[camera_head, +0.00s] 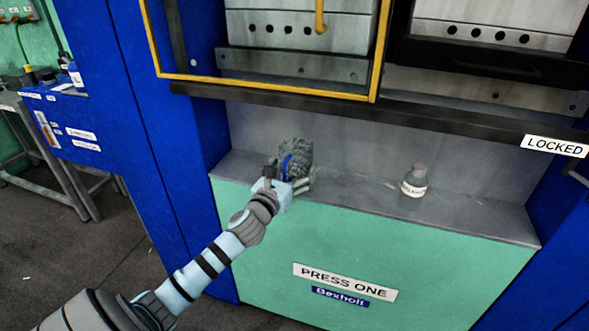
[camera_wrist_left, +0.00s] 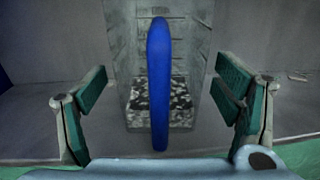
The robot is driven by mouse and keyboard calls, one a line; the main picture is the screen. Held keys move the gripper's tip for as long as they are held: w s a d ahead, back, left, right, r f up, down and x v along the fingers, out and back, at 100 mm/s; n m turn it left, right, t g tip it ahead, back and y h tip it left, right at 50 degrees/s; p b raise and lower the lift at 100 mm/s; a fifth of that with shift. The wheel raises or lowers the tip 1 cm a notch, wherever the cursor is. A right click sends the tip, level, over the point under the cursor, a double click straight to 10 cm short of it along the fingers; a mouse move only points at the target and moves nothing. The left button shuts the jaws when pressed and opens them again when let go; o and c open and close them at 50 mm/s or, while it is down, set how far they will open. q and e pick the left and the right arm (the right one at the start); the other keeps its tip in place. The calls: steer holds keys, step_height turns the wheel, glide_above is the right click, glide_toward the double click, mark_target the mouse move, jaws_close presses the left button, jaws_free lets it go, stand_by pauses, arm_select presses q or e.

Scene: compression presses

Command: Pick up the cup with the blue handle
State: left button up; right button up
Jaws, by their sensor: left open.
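The cup (camera_head: 302,150) is a grey, transparent-looking vessel with dark and pale speckled contents, standing on the grey ledge of the press. Its blue handle (camera_head: 286,165) faces my left gripper (camera_head: 289,177), which partly hides the cup's lower part. In the left wrist view the upright blue handle (camera_wrist_left: 159,85) is between the two spread fingers, with clear gaps on both sides. The cup body (camera_wrist_left: 195,62) is behind the handle. My left gripper is open and holds nothing. My right gripper is not in view.
A small grey bottle with a white label (camera_head: 414,181) stands on the ledge (camera_head: 350,190) to the right. The green "PRESS ONE" panel (camera_head: 340,245) is below. A dark beam (camera_head: 330,105) and a yellow-framed guard (camera_head: 268,84) overhang the ledge. A blue column (camera_head: 165,110) is at left.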

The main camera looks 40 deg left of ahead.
arm_select(q)
steer(key=shift+x, duration=1.1)
steer(key=shift+s+f, duration=0.1)
steer(key=c, duration=1.3)
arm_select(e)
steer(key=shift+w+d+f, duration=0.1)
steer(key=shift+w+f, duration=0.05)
arm_select(q)
steer(key=shift+s+r+p, duration=0.15)
steer(key=shift+r+p, duration=0.4)
steer(key=shift+r, duration=0.05)
steer(key=r+p, duration=0.2)
steer(key=r, duration=0.1)
steer(key=s+r+p, duration=0.1)
steer(key=r, duration=0.3)
steer(key=r+p, duration=0.2)
steer(key=r, duration=0.1)
steer(key=shift+s+d+r+p, duration=0.15)
steer(key=shift+s+d+p, duration=0.2)
steer(key=shift+s, duration=0.05)
steer(key=d+p+v, duration=0.1)
steer(key=p+v, duration=0.1)
steer(key=v, duration=1.5)
steer(key=shift+s+d+p, duration=0.2)
steer(key=shift+d+p, duration=0.1)
steer(key=shift+d, duration=0.1)
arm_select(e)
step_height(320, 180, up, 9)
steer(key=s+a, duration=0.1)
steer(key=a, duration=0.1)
